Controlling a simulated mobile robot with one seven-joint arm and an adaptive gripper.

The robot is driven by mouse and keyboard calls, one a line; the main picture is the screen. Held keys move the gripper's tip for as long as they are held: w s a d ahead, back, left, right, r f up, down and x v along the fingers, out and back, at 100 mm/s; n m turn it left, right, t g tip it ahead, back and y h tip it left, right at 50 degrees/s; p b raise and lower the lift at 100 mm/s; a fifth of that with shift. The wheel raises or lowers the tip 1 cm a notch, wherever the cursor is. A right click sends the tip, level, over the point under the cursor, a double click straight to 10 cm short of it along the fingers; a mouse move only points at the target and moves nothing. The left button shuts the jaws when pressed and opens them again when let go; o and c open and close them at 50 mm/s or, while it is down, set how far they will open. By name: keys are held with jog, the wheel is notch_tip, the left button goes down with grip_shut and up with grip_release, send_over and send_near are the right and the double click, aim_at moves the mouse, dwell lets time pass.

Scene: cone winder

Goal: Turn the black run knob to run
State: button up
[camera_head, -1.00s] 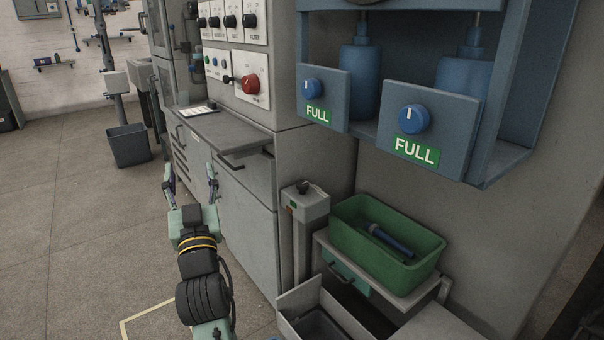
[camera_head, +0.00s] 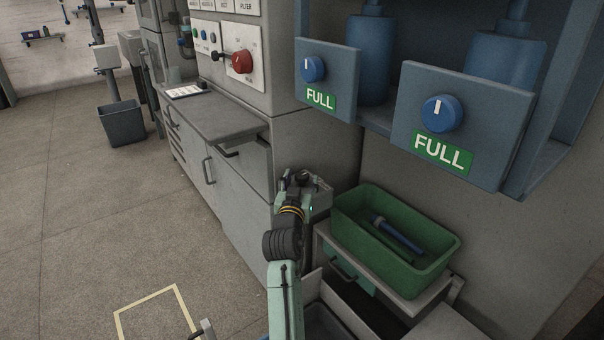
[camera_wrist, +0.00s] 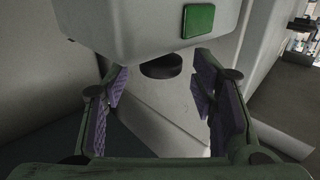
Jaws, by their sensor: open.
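A black knob (camera_head: 303,175) sits on top of a short grey post (camera_head: 321,203) and is partly hidden by my gripper. My gripper (camera_head: 300,180) is at the post top with its fingers apart, one on each side of the knob. In the wrist view the purple finger pads of my gripper (camera_wrist: 161,84) are open. A dark round piece, likely the knob (camera_wrist: 160,68), shows between them against the grey housing, apart from both pads. A green square (camera_wrist: 199,20) is on the housing. I cannot tell the knob's setting.
A green bin (camera_head: 345,231) with a blue tube inside stands right of the post. Two blue dials with green FULL labels (camera_head: 442,152) are above. A grey cabinet with a shelf (camera_head: 215,115) and a red knob (camera_head: 242,62) stands left.

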jog(key=shift+w+d, duration=0.2)
jog(key=shift+w, duration=1.25)
jog(key=shift+c, duration=0.2)
jog(key=c, duration=1.1)
